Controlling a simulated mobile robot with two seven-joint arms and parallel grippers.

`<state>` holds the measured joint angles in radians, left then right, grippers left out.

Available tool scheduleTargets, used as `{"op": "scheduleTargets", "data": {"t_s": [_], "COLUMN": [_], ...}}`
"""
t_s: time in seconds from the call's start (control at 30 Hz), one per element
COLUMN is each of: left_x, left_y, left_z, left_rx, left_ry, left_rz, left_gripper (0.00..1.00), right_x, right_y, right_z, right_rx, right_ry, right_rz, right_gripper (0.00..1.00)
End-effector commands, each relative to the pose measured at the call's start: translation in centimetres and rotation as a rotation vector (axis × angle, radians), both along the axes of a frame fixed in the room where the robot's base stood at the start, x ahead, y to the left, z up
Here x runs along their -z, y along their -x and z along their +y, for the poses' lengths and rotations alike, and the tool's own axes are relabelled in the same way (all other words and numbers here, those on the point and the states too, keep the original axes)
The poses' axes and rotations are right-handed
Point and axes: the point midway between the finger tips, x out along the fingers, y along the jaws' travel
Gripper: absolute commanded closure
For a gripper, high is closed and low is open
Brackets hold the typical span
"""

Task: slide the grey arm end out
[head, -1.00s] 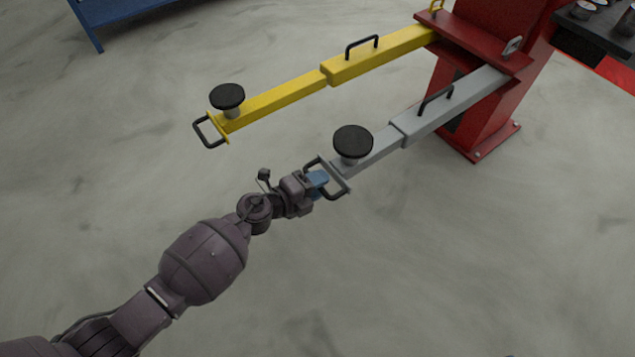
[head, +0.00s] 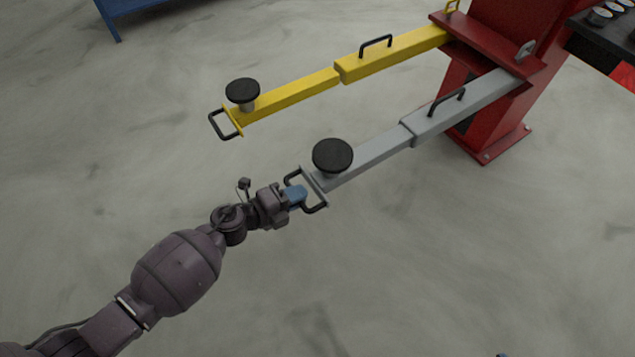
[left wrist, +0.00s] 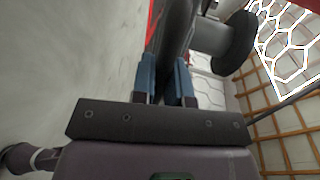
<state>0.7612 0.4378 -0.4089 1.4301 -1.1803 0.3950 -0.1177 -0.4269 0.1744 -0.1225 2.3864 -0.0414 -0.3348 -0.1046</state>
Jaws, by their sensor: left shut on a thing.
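The grey arm (head: 370,157) reaches from the red post toward the lower left. Its thinner inner end comes out of a thicker outer sleeve (head: 462,108) and bears a round black pad (head: 332,155). A black loop handle (head: 316,208) is fixed at its tip. My left gripper (head: 297,195) is shut on this handle with its blue fingers. In the left wrist view the blue fingers (left wrist: 165,82) close around a dark bar, and the black pad (left wrist: 238,42) shows beyond. In the head view my right gripper is not visible.
A yellow arm (head: 290,97) with its own pad and handle runs alongside, behind the grey one. Both join the red post (head: 485,90). A dark tray (head: 605,40) stands at the upper right. The floor around my left arm is clear.

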Motion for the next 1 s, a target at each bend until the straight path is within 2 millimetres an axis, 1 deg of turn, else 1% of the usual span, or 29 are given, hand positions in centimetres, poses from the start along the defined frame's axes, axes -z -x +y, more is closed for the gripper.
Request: {"op": "scheduleTargets", "data": {"t_s": [0.03,0.1,0.2,0.3,0.5,0.8,0.83,0.97,1.0], "left_x": [-0.2,-0.2,-0.2,-0.1,0.0,0.0,0.0,0.0,0.0], "left_y": [0.7,1.6,2.6,3.4,4.1,4.2,4.1,4.1,4.1], "left_z": [1.2,2.4,3.9,4.9,5.8,5.8,5.8,5.8,5.8], "left_rx": [-0.002,-0.002,-0.002,-0.001,-0.001,-0.001,-0.001,-0.001,-0.001], "left_ry": [-0.004,-0.003,-0.002,-0.001,-0.001,-0.001,-0.001,0.000,0.000], "left_rz": [-0.002,-0.001,-0.001,-0.001,0.000,0.000,0.000,0.000,0.000], "left_gripper": [1.00,1.00,1.00,1.00,1.00,1.00,0.84,0.64,0.61], "right_x": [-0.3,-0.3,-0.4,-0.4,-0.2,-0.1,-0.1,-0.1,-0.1], "right_y": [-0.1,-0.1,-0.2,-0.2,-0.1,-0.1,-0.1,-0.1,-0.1], "right_z": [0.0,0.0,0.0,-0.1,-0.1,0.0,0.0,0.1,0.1], "right_rx": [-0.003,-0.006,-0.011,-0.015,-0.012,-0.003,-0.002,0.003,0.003], "right_ry": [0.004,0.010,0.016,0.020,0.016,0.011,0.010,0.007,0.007], "right_rz": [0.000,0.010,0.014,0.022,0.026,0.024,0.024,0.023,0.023], "right_gripper": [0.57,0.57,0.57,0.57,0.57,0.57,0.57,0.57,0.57]}}
